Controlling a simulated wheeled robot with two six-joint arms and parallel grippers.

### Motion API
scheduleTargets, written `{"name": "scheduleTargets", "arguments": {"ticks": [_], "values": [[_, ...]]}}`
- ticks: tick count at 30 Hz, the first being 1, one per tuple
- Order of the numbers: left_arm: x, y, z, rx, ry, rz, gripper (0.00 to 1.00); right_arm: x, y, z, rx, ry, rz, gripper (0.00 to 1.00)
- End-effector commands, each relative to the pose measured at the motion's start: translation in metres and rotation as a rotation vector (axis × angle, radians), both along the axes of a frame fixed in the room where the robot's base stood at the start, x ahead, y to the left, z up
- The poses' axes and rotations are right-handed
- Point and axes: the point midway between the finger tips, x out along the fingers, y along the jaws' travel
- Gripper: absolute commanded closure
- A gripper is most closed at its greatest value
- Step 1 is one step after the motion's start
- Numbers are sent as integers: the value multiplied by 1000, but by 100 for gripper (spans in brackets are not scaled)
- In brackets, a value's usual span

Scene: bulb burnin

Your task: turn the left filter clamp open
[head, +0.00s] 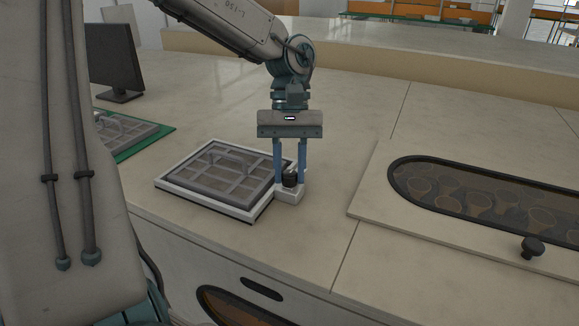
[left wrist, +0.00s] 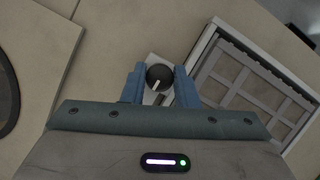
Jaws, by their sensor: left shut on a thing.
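The filter clamp is a black round knob (head: 290,178) on a small white block (head: 290,196) at the right corner of the white-framed filter tray (head: 164,184). My left gripper (head: 290,180) points straight down, with its blue fingers on either side of the knob, shut on it. In the left wrist view the knob (left wrist: 159,77) sits between the fingertips and carries a pale pointer line, slanted in the picture. The grey grid filter (head: 215,170) with a handle lies in the frame. My right gripper is not in view.
A lidded panel with a dark oval window (head: 480,195) and a black knob (head: 532,247) lies to the right. A green mat (head: 150,147) with another grid and a monitor (head: 115,58) are at the left. The counter behind the gripper is clear.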

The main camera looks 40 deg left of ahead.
Motion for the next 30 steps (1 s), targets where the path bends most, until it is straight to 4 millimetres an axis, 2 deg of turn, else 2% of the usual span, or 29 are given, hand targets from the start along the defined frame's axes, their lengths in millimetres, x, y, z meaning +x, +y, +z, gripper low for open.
{"name": "scheduleTargets", "arguments": {"ticks": [10, 11, 14, 24, 26, 30], "values": [[1, 0, 1, 1, -4, -2, 96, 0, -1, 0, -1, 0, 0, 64], [1, 0, 1, 1, -4, -2, 70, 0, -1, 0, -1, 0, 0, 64], [1, 0, 1, 0, -3, -1, 52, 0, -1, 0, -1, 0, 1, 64], [2, 1, 3, 0, -3, -1, 52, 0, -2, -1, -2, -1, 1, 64], [4, 3, 7, 1, -4, 0, 52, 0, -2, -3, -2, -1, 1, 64], [10, 9, 28, 1, -7, -1, 52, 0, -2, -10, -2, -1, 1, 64]]}}
